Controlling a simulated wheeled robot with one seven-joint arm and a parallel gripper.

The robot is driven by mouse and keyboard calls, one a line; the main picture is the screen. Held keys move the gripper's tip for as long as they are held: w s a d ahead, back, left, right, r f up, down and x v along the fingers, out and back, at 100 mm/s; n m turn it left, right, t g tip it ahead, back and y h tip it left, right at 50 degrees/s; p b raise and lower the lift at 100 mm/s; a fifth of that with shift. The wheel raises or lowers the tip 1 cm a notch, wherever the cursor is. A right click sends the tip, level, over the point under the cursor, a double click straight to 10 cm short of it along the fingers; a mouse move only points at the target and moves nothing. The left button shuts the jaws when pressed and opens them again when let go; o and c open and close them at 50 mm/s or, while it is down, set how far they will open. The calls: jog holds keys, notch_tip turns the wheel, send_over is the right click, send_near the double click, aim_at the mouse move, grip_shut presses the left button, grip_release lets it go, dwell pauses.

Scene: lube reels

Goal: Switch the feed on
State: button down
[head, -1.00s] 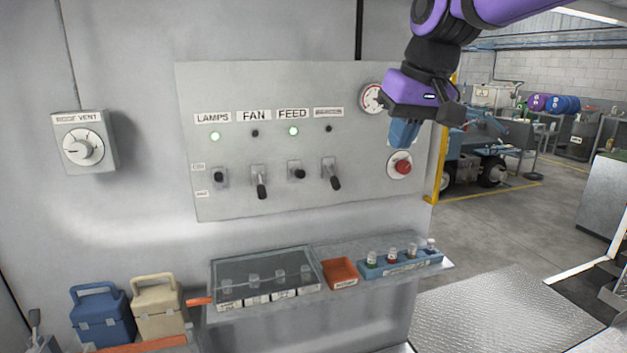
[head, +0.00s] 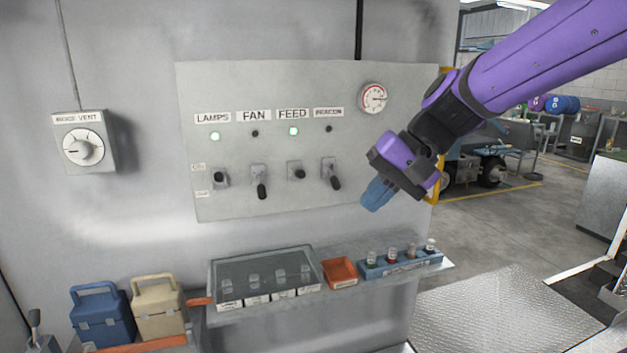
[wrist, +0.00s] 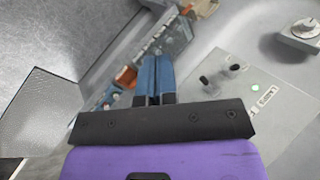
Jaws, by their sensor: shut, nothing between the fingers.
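The grey switch panel (head: 300,210) is on the wall in the head view. The FEED switch (head: 296,172) sits under the FEED label (head: 292,114), and its lever stands higher than the FAN lever (head: 262,190) and the BEACON lever (head: 335,182). The FEED lamp (head: 293,131) is lit green. The LAMPS lamp (head: 215,136) is also lit; those for FAN and BEACON are dark. My gripper (head: 371,202) has blue fingers, is shut and empty, and is in front of the panel's lower right, apart from the switches. It also shows in the wrist view (wrist: 156,62). The arm hides the red button.
A gauge (head: 374,97) is at the panel's upper right. Below is a shelf with a clear-covered box (head: 265,270), an orange tray (head: 341,273) and a blue rack (head: 400,264). A roof vent dial (head: 84,148) is on the left.

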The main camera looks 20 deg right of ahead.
jog(key=w+f+m+t+y, duration=0.15)
jog(key=w+m+y, duration=0.25)
jog(key=w, duration=0.7)
jog(key=m+t+h, duration=0.1)
jog(key=m+t, duration=0.9)
jog(key=m, duration=0.2)
send_near(298, 173)
jog(key=s+d+f, duration=0.3)
jog(key=d+f, duration=0.1)
jog(key=d, duration=0.4)
jog(key=w+a+r, duration=0.1)
jog(key=w+a, duration=0.8)
jog(key=shift+w+a+r, duration=0.2)
jog(key=shift+r, duration=0.15)
